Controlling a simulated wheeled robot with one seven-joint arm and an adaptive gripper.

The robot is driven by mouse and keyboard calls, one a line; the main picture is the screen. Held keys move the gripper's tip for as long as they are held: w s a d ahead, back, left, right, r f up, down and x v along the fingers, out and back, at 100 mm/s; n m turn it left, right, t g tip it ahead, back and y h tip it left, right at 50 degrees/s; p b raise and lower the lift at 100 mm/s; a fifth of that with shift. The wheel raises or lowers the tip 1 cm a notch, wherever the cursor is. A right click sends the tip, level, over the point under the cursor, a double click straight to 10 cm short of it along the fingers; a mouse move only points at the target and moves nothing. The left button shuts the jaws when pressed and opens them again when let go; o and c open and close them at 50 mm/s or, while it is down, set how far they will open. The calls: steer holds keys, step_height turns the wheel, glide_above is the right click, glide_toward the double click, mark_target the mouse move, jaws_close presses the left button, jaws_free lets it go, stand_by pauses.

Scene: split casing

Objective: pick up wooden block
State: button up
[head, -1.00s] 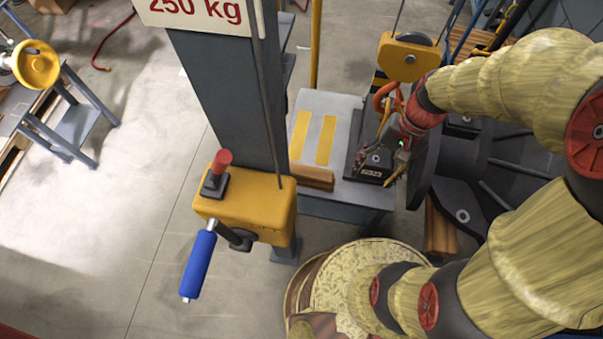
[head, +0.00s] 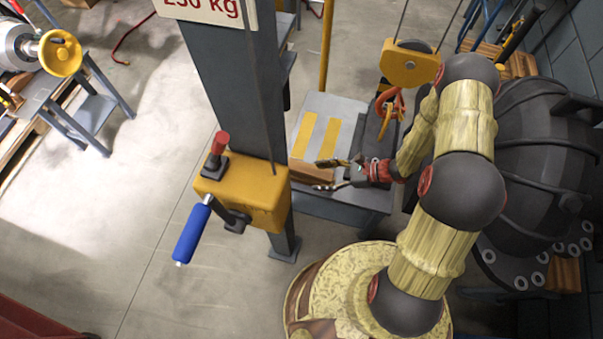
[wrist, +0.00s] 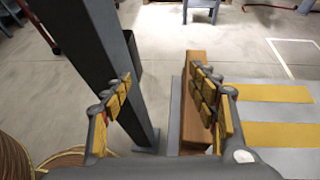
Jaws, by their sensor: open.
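The wooden block (head: 304,171) is a brown bar lying at the near left edge of the grey platform (head: 345,112) with yellow stripes. It also shows in the wrist view (wrist: 188,118), upright in the picture, partly hidden behind my right finger. My gripper (head: 325,175) is open and empty, with its fingers at the right end of the block in the head view. In the wrist view my gripper (wrist: 163,98) has its fingers wide apart, the block lying toward the right finger. I cannot tell whether they touch.
A grey post (head: 232,85) with a yellow control box (head: 243,197) and blue-handled crank (head: 192,235) stands left of the block. A yellow hook block (head: 410,66) hangs behind my arm. A large dark casing (head: 535,150) fills the right.

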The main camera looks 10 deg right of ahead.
steer(key=w+d+r+m+t, duration=0.1)
steer(key=w+m+t, duration=0.1)
steer(key=w, duration=0.4)
steer(key=b, duration=0.3)
glide_toward(306, 168)
steer(key=x, duration=0.4)
steer(key=shift+s+f, duration=0.1)
steer(key=shift+f, duration=0.05)
steer(key=b+x, duration=0.2)
steer(key=x, duration=0.4)
steer(key=shift+w+a, duration=0.2)
steer(key=shift+a, duration=0.05)
steer(key=c, duration=0.3)
steer(key=c, duration=1.1)
steer(key=shift+c, duration=0.7)
